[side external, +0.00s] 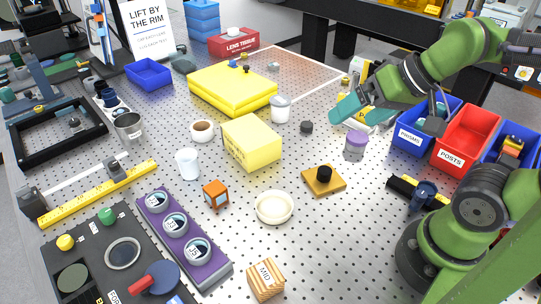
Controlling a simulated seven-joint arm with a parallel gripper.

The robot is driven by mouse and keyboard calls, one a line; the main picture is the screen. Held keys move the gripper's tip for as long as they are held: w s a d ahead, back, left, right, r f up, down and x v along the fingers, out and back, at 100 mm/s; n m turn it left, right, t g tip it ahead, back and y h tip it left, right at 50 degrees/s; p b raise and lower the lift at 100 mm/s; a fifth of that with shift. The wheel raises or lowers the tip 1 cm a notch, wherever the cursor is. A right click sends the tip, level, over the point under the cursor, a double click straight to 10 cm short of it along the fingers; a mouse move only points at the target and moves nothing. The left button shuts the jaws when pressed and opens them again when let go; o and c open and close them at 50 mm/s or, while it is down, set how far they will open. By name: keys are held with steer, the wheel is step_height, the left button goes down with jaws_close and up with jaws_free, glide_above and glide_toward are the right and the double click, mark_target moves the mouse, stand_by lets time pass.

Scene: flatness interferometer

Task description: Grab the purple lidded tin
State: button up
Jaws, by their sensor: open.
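A purple lidded tin (356,142) stands upright on the perforated metal table, right of centre in the side external view. Its purple lid faces up. My gripper (342,114) is open above and slightly left of the tin, at the end of my green arm. The gripper and tin look apart, though the exact gap is hard to tell from this angle. Nothing shows between the fingers.
A small dark cylinder (306,127) and a white-lidded jar (280,109) stand left of the tin. A wooden block with a black knob (324,180) lies in front. Blue bins (412,140) and a red bin (464,138) stand close on the right.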

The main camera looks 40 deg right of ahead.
steer(key=shift+f, duration=0.1)
steer(key=m+g+h, duration=0.3)
steer(key=g+h, duration=0.1)
steer(key=h, duration=0.1)
glide_toward(358, 137)
steer(key=x, duration=0.4)
steer(key=shift+s+d+f, duration=0.15)
steer(key=shift+s+f, duration=0.1)
steer(key=shift+s, duration=0.05)
steer(key=shift+w+x, duration=0.2)
steer(key=shift+x, duration=1.35)
steer(key=shift+w+x, duration=0.15)
steer(key=shift+x, duration=1.45)
steer(key=shift+r, duration=0.15)
steer(key=shift+c, duration=0.2)
steer(key=c, duration=1.1)
